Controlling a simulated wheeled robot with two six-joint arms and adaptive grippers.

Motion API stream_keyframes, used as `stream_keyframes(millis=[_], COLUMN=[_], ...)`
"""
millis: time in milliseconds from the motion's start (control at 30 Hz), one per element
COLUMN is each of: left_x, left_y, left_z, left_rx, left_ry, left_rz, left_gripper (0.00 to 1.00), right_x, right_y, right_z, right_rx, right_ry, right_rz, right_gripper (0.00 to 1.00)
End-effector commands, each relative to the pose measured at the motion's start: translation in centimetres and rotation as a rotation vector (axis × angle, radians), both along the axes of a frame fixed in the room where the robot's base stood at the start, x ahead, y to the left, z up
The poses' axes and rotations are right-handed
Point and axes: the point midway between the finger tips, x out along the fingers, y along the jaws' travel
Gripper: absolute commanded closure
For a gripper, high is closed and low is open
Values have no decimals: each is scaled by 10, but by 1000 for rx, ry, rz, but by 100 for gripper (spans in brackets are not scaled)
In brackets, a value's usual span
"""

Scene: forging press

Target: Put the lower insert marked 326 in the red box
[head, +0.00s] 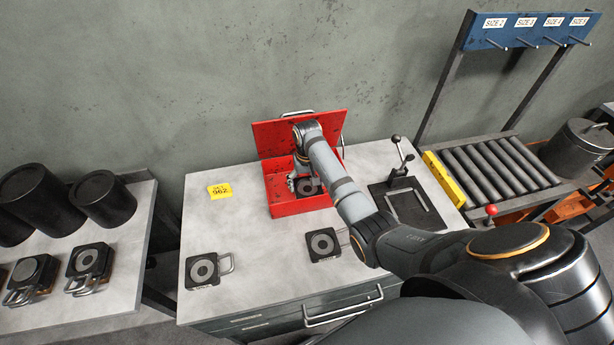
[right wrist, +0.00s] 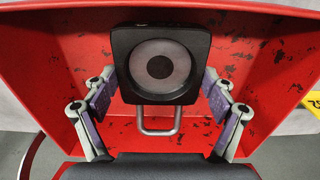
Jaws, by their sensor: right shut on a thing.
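The red box (head: 300,207) stands open at the back of the grey table, its lid raised behind it. A dark square insert (head: 311,188) with a grey ring face is inside or just over the box. In the right wrist view the insert (right wrist: 160,95) lies between the fingers of my right gripper (right wrist: 160,92), its metal handle pointing toward the gripper. My right gripper (head: 303,184) is shut on this insert, within the box's walls. The mark 326 cannot be read on it, and whether it touches the box floor cannot be told. My left gripper is not in view.
Two similar inserts with handles lie on the table, one front left (head: 203,270) and one front centre (head: 323,244). A yellow tag (head: 220,191) reads 962. A lever fixture (head: 400,175) stands right of the box.

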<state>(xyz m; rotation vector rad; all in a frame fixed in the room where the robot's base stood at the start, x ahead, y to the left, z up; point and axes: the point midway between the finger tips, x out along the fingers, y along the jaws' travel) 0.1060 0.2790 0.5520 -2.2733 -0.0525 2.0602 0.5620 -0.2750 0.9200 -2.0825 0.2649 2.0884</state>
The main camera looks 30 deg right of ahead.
Motion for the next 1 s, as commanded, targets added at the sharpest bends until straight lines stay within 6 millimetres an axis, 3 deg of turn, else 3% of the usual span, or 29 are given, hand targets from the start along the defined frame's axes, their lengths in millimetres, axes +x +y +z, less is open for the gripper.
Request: stream_keyframes(millis=[233, 567, 600, 700, 1000], left_x=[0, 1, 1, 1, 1], left_y=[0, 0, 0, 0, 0], left_z=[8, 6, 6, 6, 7], left_rx=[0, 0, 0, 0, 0], left_ry=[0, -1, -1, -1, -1], left_rz=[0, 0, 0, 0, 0], left_gripper=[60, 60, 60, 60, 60], right_x=[5, 6, 4, 4, 4], right_y=[-1, -1, -1, -1, -1], right_z=[-15, -18, -20, -20, -20], right_rx=[-1, -1, -1, -1, -1], right_ry=[-6, -7, -2, -2, -2], right_rz=[0, 0, 0, 0, 0], right_gripper=[78, 78, 10, 0, 0])
